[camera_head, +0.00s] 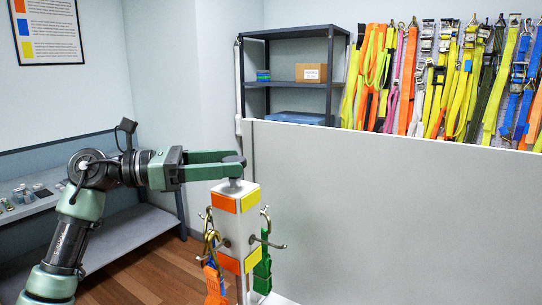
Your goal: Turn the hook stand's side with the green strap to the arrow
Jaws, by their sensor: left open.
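The hook stand (236,235) is a light grey square post with a knob (235,183) on top and metal hooks on its sides. One visible side has orange patches, the other yellow. The green strap (262,272) hangs at the right of the post, partly behind it. An orange strap (215,285) hangs at the lower left. My left gripper (233,163) is open, its fingertips level with or just over the knob; whether they touch it I cannot tell. I see no arrow. My right gripper is out of view.
A pale panel (390,215) stands close on the right of the stand. Many coloured straps (440,85) hang on the back wall. A dark shelf (300,75) holds a cardboard box (311,73). A grey bench (130,245) stands at the left.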

